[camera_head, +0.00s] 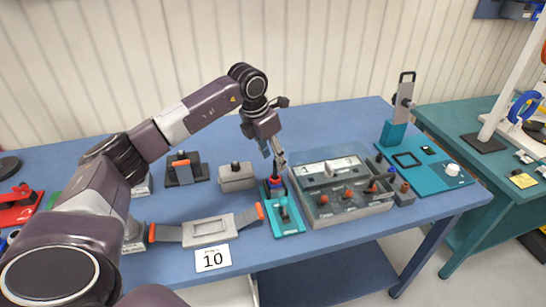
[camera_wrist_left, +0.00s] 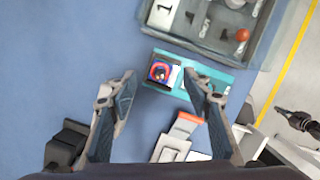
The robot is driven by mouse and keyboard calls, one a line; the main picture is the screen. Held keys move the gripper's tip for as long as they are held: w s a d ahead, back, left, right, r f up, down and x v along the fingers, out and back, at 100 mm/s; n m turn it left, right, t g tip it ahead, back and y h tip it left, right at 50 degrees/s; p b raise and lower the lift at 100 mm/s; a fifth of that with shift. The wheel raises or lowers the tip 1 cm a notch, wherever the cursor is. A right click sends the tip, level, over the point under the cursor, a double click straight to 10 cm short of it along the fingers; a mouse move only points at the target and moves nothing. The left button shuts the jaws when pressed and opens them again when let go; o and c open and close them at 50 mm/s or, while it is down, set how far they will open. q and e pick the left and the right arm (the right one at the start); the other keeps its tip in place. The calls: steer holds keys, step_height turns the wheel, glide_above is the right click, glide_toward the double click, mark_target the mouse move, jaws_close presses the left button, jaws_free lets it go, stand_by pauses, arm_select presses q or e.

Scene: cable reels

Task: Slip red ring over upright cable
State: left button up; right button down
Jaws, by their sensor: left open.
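A small teal board (camera_head: 285,222) lies on the blue table below my left gripper (camera_head: 278,158). A red ring (camera_wrist_left: 154,73) shows on a dark square at one end of the board in the left wrist view. A blue upright piece, seemingly the cable (camera_wrist_left: 162,71), shows inside the ring's outline from above. The ring appears to be around it, but its height and any contact are unclear. My left gripper (camera_wrist_left: 160,88) is open, pointing down, with its fingers apart on either side of that end. No held object shows between them.
A grey tray (camera_head: 350,208) with orange knobs stands close to the right of the board. A grey orange-ended fixture (camera_head: 208,231) lies to the left. A dark jointed part (camera_wrist_left: 298,121), possibly my right gripper, shows near the wrist view's right edge.

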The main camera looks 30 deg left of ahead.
arm_select(q)
steer(key=v, duration=1.1)
steer(key=shift+r, duration=0.35)
steer(key=shift+s+a, duration=0.1)
